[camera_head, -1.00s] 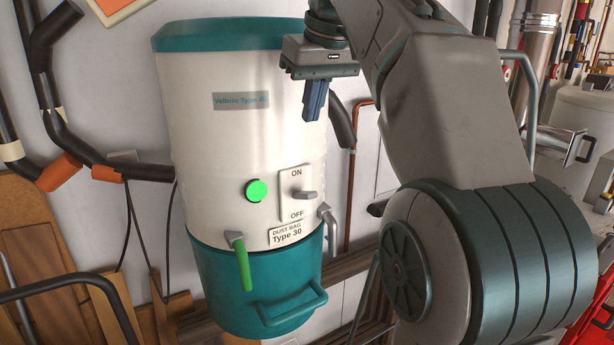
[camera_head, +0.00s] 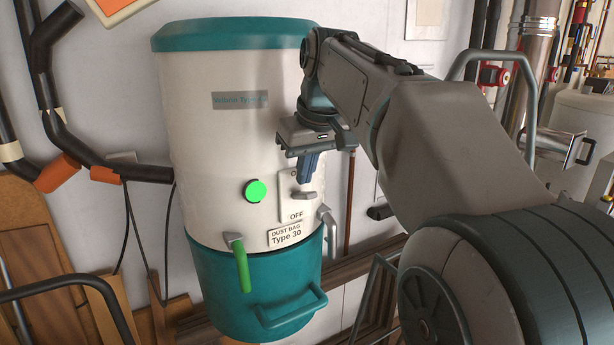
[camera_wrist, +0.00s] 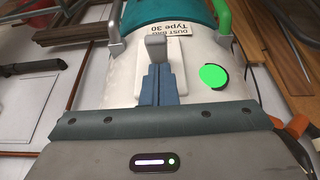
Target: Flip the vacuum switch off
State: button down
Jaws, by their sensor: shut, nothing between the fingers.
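The white and teal vacuum (camera_head: 205,140) hangs on the wall at the centre left of the head view. Its grey switch lever (camera_head: 304,195) sits on a white plate between ON and OFF labels; the ON label is mostly covered by my gripper. My gripper (camera_head: 305,176) is shut and empty, pointing down at the plate just above the lever. In the wrist view, the shut blue fingers (camera_wrist: 158,88) point at the lever (camera_wrist: 156,48), very close to it; I cannot tell if they touch. A round green light (camera_head: 256,191) glows left of the switch; it also shows in the wrist view (camera_wrist: 214,77).
A green-handled lever (camera_head: 241,265) and a grey latch (camera_head: 329,228) flank the DUST BAG label. The teal bin handle (camera_head: 290,308) juts out below. Black hoses (camera_head: 95,160) run along the left wall. A copper pipe (camera_head: 350,200) stands right of the vacuum.

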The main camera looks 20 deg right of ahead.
jog(key=shift+s+f, duration=0.15)
jog(key=shift+f, duration=0.4)
jog(key=shift+d+f+b, duration=0.1)
jog(key=shift+f+b, duration=0.05)
jog(key=shift+b, duration=0.2)
